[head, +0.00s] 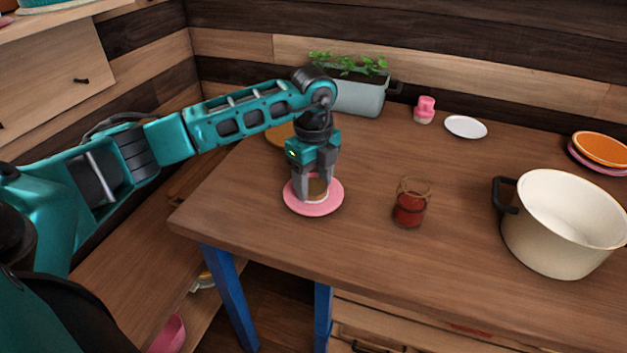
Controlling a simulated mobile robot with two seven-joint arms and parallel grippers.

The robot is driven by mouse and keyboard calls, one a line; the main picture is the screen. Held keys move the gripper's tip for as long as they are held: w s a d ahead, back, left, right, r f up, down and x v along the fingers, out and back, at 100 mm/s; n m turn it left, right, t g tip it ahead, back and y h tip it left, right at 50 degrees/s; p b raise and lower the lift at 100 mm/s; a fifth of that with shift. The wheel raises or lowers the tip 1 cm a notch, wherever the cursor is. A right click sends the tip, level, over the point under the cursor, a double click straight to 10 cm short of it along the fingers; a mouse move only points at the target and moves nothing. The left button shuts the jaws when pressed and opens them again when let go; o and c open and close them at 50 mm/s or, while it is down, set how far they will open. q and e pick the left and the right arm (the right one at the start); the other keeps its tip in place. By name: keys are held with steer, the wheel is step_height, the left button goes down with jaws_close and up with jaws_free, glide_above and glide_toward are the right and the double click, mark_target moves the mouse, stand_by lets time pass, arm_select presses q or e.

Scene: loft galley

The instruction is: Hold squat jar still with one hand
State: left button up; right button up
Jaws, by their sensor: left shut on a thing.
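A small squat jar (317,188) with brown contents stands on a pink plate (335,199) near the table's left end. My left gripper (316,193) points straight down over it. Its two fingers are shut on the jar, one on each side. The fingers and the gripper body hide much of the jar, including most of its top. The jar looks upright. My right gripper is not in view.
A red glass jar (409,209) stands right of the plate, and a cream pot (555,235) stands farther right. Behind are a planter (359,95), a pink-topped container (424,110), a white plate (466,127) and stacked plates (600,149). The table's front middle is clear.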

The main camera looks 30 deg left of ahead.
mark_target(313, 186)
arm_select(q)
steer(key=o, duration=0.7)
steer(key=shift+f, duration=0.15)
steer(key=o, duration=0.5)
steer(key=shift+c, duration=0.2)
step_height(313, 186, up, 12)
steer(key=p, duration=0.2)
steer(key=shift+r, duration=0.25)
